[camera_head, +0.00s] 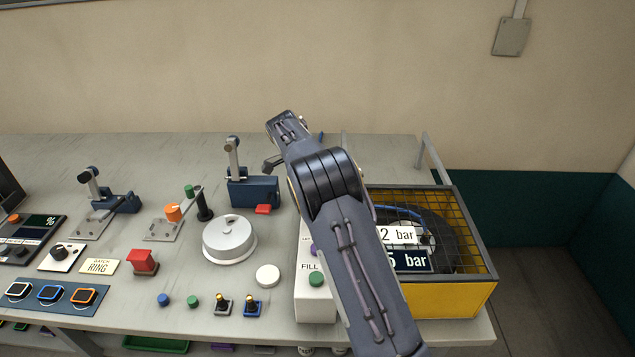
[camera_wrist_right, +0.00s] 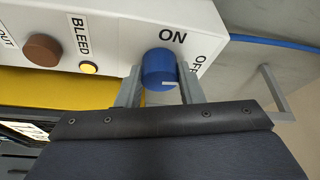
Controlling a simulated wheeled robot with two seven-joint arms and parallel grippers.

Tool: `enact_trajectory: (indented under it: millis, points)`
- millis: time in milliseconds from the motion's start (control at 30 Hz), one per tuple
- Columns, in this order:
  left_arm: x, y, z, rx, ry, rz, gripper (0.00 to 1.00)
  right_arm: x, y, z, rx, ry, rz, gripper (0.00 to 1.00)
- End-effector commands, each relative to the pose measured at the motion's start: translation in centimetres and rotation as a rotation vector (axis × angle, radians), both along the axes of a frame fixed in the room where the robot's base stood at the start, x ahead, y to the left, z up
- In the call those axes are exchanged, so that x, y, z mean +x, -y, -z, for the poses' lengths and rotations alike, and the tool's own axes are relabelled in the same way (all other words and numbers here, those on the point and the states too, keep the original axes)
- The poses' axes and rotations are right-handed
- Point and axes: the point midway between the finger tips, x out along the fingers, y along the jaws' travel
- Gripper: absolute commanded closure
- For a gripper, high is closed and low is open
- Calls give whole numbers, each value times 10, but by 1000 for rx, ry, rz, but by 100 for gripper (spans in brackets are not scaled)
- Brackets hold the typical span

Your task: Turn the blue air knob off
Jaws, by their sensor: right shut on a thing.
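The blue air knob (camera_wrist_right: 159,68) is on the white control box (camera_wrist_right: 118,20) in the right wrist view, with ON printed above it and OFF to its right. A short pale mark shows low on its face; I cannot tell which label it points to. My right gripper (camera_wrist_right: 160,90) has one finger on each side of the knob and is shut on it. In the head view my right arm crosses in front of the control box (camera_head: 314,304) and hides the knob. My left gripper is not in view.
A yellow cage (camera_head: 450,300) with a tyre inside stands right of the box, behind bar labels. A brown knob (camera_wrist_right: 43,50) and a yellow BLEED button (camera_wrist_right: 88,68) share the panel. Clamps, buttons and a round grey disc (camera_head: 229,238) stand on the bench to the left.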

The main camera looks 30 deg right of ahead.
Motion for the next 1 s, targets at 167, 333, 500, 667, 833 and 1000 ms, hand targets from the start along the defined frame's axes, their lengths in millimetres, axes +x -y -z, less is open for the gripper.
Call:
enact_trajectory:
  millis: [167, 333, 500, 667, 833, 1000]
  points:
    - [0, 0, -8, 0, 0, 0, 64, 1, 0, -2, 1, 1, 80, 89]
    - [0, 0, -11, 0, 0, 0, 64, 1, 0, -1, 0, 2, 123, 89]
    - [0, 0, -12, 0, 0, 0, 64, 1, 0, -1, 0, 3, 140, 89]
    - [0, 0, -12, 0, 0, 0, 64, 1, 0, -1, 1, 3, 141, 89]
    - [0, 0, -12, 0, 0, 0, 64, 1, 0, -1, 1, 3, 140, 89]
    - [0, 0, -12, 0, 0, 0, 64, 1, 0, 0, 1, 3, 140, 47]
